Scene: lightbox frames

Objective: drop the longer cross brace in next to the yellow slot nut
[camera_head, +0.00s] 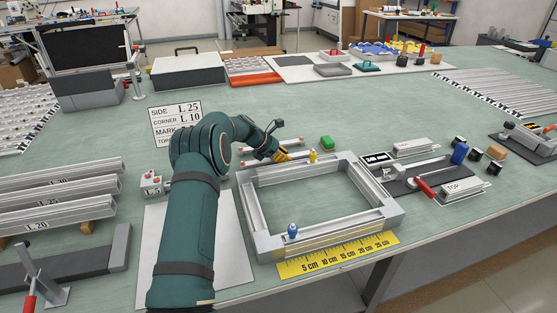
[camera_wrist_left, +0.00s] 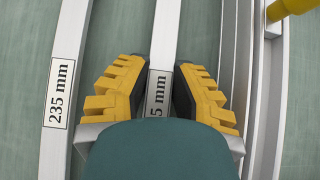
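Two slim silver cross braces lie side by side behind the aluminium frame (camera_head: 262,240). The far brace (camera_head: 291,142) is the left bar (camera_wrist_left: 75,30) in the left wrist view, labelled 235 mm. The nearer brace (camera_wrist_left: 168,30) runs between the fingers of my left gripper (camera_wrist_left: 161,90); its label is partly hidden, showing only "5 mm". The fingertips lie close along both its sides; I cannot tell if they press on it. The yellow slot nut (camera_head: 313,156) stands at the frame's far rail. A blue slot nut (camera_head: 292,230) is at the near rail. My right gripper is not in view.
A yellow ruler (camera_head: 337,256) lies along the frame's front. Profiles (camera_head: 60,205) are stacked at left. The frame's inside is clear.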

